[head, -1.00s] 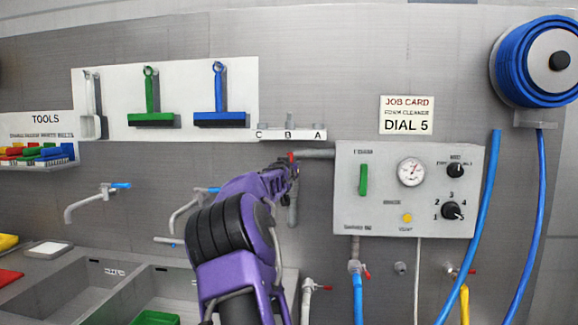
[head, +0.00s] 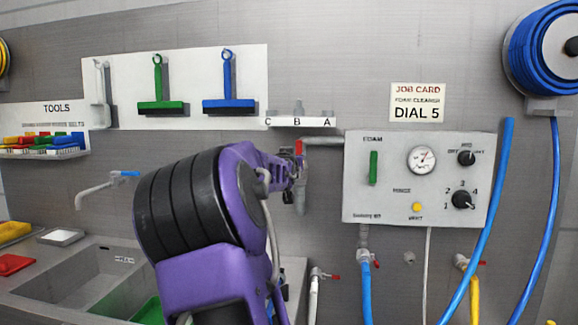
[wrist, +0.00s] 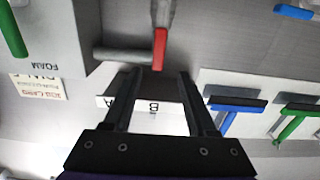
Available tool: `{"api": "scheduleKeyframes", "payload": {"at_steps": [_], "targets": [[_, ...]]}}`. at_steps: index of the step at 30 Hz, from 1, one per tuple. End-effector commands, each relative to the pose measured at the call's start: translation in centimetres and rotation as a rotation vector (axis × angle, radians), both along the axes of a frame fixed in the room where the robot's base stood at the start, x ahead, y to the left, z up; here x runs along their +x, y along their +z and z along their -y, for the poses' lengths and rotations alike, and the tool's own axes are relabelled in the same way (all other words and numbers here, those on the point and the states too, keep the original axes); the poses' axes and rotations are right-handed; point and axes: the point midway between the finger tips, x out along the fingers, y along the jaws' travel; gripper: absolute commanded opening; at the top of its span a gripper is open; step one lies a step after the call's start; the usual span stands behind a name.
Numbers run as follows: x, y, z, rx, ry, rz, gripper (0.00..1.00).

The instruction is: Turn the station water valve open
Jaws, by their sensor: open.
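The station water valve has a red lever (head: 298,147) on a grey pipe (head: 322,141) at the left of the grey control box. In the wrist view, which is upside down, the red lever (wrist: 160,48) is upright in the picture, in line with the vertical pipe (wrist: 163,12). My gripper (wrist: 160,74) is open and empty; the lever appears just beyond the gap between its fingertips. I see no contact. In the head view my gripper (head: 293,170) is small and partly hidden by my purple arm, close to the valve.
The control box (head: 358,207) with dial and gauge stands right of the valve. A small shelf (head: 318,121) marked C, B, A is above it. Squeegees hang on a white board (head: 132,70). Blue hoses (head: 488,205) hang at right. A sink (head: 75,275) is lower left.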

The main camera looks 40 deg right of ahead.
Motion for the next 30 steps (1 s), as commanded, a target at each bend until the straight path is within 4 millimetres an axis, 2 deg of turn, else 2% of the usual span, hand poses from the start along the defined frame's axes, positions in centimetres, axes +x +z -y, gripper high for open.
{"api": "scheduleKeyframes", "payload": {"at_steps": [6, 15, 30], "targets": [[-1.9, 0.1, -2.5, 0.001, 0.004, 0.001, 0.57], [-3.9, 0.1, -4.8, 0.0, 0.003, 0.0, 0.57], [-4.8, 0.0, -5.5, 0.001, 0.0, -0.001, 0.57]]}}
